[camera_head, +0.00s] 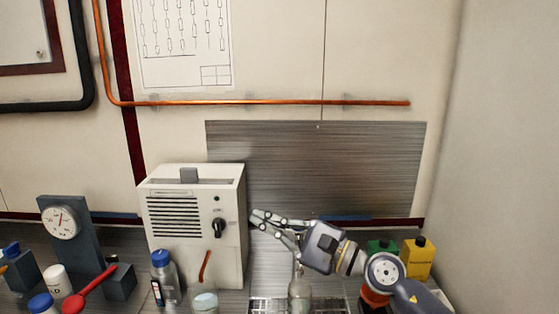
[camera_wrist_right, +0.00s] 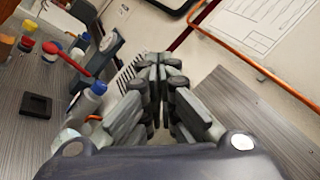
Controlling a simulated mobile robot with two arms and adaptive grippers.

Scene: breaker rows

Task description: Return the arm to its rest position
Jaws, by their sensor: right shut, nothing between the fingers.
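My right gripper (camera_head: 256,219) is in the head view, coming in from the lower right. It is shut and empty, its fingertips pointing left. The tips are in front of or beside the right edge of a white box (camera_head: 227,262) with vents, a black knob (camera_head: 219,227) and an orange handle; I cannot tell whether they touch. In the right wrist view the gripper (camera_wrist_right: 157,72) shows with its fingers together. My left gripper is not in view.
A clear bottle (camera_head: 299,293) stands below my right gripper. Green (camera_head: 383,247) and yellow (camera_head: 418,258) containers stand behind my right arm. A copper pipe (camera_head: 280,102) crosses the wall.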

